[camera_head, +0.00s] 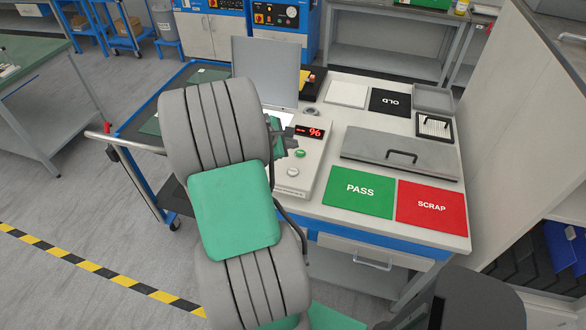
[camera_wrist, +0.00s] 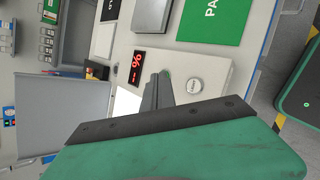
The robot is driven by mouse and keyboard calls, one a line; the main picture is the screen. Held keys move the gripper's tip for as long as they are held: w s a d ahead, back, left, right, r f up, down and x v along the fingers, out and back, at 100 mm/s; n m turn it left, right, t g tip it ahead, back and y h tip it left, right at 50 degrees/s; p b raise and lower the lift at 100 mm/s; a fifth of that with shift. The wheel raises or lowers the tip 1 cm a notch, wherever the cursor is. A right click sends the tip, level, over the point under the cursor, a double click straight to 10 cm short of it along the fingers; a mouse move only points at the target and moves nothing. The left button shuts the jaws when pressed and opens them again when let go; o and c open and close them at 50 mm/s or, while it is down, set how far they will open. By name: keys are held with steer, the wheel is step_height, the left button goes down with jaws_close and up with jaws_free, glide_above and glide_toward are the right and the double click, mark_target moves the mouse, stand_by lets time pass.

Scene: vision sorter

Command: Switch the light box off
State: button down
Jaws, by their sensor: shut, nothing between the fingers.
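A pale control box (camera_head: 312,165) stands on the bench with a red lit display reading 96 (camera_head: 314,132), a green button (camera_head: 300,153) and a white round button (camera_head: 292,171). In the wrist view the display (camera_wrist: 137,66) is left of my fingers and the white button (camera_wrist: 194,86) is right of them. My gripper (camera_head: 288,147) is shut and empty over the box, its fingertips (camera_wrist: 164,76) close to the green button, mostly hidden by them. I cannot tell whether they touch it. A bright white panel (camera_wrist: 126,102) lies beside the box, partly behind my gripper.
A grey upright panel (camera_head: 266,72) stands behind the bright panel. A grey plate with a black handle (camera_head: 390,152), a green PASS mat (camera_head: 358,191) and a red SCRAP mat (camera_head: 431,206) lie to the right. A trolley handle (camera_head: 122,141) is at left.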

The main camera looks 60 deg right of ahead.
steer(key=shift+f, duration=0.15)
steer(key=b, duration=0.7)
glide_above(291, 172)
step_height(291, 172, down, 6)
steer(key=shift+a+f, duration=0.1)
steer(key=shift+f, duration=1.2)
stand_by(0.5)
steer(key=shift+f, duration=0.4)
steer(key=shift+f+b, duration=0.4)
stand_by(0.5)
steer(key=shift+r+p, duration=0.8)
steer(key=shift+p, duration=0.05)
